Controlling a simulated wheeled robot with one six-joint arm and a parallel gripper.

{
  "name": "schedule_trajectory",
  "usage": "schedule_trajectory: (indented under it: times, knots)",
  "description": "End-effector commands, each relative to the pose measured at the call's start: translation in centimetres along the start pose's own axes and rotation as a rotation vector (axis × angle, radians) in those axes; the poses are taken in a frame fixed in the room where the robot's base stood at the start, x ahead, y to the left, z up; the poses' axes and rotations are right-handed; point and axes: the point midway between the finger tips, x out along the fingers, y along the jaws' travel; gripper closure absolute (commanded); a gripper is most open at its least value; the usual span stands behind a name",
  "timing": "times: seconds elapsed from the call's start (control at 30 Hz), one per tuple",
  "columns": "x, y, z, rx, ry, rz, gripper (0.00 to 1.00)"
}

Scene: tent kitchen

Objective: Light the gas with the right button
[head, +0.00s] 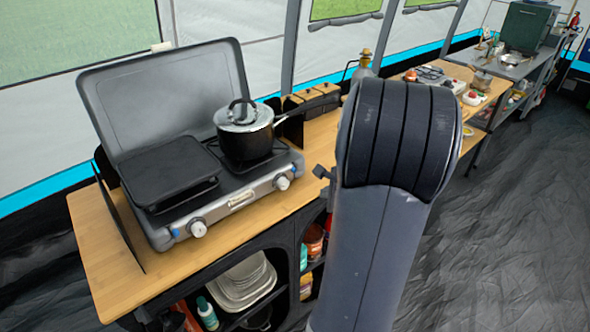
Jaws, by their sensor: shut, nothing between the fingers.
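The grey camping stove (240,200) stands with its lid raised on the wooden worktop. Its right knob (282,183) is white and round, on the front panel below the pot. The left knob (198,229) sits at the other end of that panel. A black pot (248,145) with a lid rests on the right burner. No flame shows; the pot hides most of that burner. My gripper (322,174) shows only as a small dark part beside my arm, right of the right knob and apart from it. It is shut and empty; my arm hides the rest.
A black griddle plate (168,172) covers the left burner. The pot's handle reaches right toward my arm. Shelves under the worktop (100,260) hold plates (243,280) and bottles. Dark floor (500,240) lies open at the right.

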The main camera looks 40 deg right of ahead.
Motion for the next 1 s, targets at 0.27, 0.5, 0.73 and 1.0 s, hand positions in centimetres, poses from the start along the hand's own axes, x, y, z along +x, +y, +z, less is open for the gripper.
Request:
schedule_trajectory:
  times: [0.27,0.5,0.73,1.0]
  knots:
    - [0.9,-0.8,0.9,-0.003,-0.003,0.002,1.00]
    - [3.2,-2.6,2.7,-0.004,-0.003,0.003,1.00]
    - [5.2,-3.9,4.0,-0.004,-0.002,0.002,1.00]
    - [6.1,-4.5,4.5,-0.003,-0.001,0.000,1.00]
